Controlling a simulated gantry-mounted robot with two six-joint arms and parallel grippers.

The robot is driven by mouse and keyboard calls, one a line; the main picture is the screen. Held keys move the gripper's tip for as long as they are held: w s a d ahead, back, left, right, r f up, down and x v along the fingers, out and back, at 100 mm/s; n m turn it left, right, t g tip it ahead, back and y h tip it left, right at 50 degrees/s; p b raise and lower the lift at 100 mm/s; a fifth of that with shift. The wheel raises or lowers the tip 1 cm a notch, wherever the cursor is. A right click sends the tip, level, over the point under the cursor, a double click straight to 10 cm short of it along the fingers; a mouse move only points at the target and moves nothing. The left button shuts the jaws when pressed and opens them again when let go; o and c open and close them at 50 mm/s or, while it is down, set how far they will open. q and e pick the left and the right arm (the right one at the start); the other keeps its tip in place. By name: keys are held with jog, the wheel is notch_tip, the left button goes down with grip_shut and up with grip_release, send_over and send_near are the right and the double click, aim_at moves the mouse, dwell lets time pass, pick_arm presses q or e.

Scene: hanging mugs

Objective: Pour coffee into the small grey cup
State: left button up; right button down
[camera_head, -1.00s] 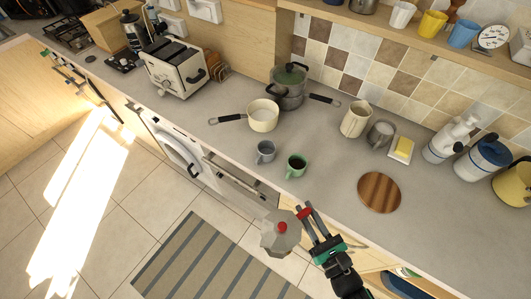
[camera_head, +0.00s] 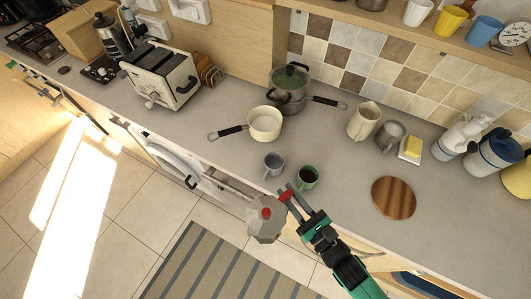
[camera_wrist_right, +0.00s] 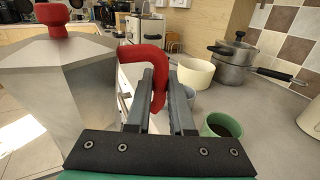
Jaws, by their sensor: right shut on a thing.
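The small grey cup (camera_head: 273,165) stands upright on the counter near its front edge. A green cup (camera_head: 308,180) with dark liquid in it stands just to its right. My right gripper (camera_head: 287,198) is shut on the red handle of a grey faceted moka pot (camera_head: 264,224), held roughly upright beyond the counter's front edge, nearer the camera than both cups. In the right wrist view the pot (camera_wrist_right: 58,95) fills the left side, its red handle (camera_wrist_right: 152,58) between my fingers. The grey cup is partly hidden behind a finger there. My left gripper is not in view.
A cream saucepan (camera_head: 265,124) and a lidded pot (camera_head: 289,88) stand behind the cups. A jug (camera_head: 364,121), a grey mug (camera_head: 390,136), a butter dish (camera_head: 411,149) and a round wooden board (camera_head: 394,198) are to the right. The counter left of the grey cup is clear.

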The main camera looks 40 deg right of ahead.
jog(key=shift+w+f+b, duration=0.25)
jog(key=shift+f+b, duration=0.05)
jog(key=shift+b, duration=0.15)
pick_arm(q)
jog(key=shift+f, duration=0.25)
pick_arm(e)
jog(key=shift+s+r, duration=0.1)
jog(key=shift+s, duration=0.15)
